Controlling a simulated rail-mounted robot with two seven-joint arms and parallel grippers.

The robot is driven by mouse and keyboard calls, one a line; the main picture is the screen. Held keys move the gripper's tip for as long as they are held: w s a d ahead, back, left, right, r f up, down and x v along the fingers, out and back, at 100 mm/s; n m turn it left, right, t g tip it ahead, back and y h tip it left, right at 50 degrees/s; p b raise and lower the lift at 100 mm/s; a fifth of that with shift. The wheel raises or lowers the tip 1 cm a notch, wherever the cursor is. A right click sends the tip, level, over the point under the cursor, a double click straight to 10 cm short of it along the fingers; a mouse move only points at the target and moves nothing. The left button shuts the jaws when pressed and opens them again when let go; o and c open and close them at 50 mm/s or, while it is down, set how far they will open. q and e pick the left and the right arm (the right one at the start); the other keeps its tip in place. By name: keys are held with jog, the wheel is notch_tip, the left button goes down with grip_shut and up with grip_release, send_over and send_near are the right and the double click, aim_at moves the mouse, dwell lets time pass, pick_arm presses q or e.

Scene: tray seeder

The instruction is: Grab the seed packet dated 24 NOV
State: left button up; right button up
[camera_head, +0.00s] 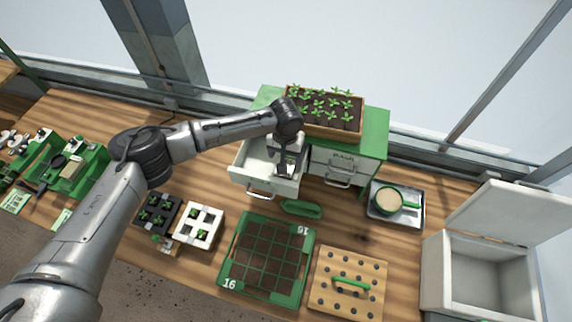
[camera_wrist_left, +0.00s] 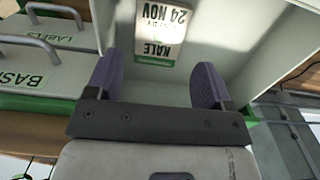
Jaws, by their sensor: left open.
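The seed packet (camera_wrist_left: 160,32), marked KALE and 24 NOV, shows upside down in the left wrist view. It lies inside the open white drawer (camera_head: 247,180) of the green-topped cabinet. My left gripper (camera_head: 287,170) points down over the right part of this drawer. In the left wrist view its two purple-grey fingers (camera_wrist_left: 158,84) are wide apart with nothing between them, and the packet is beyond the fingertips. My right gripper is not in view.
A shut drawer (camera_head: 338,171) is right of the open one. A planter of seedlings (camera_head: 325,132) stands on the cabinet top. In front are a green 16-cell tray (camera_head: 228,267) and a pegged wooden board (camera_head: 322,295). An open white box (camera_head: 440,270) stands at the right.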

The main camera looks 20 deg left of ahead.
aim_at(290, 160)
pick_arm(q)
jog(key=shift+f+p, duration=0.65)
jog(key=shift+f, duration=2.05)
jog(key=c, duration=0.7)
jog(key=shift+r, duration=0.1)
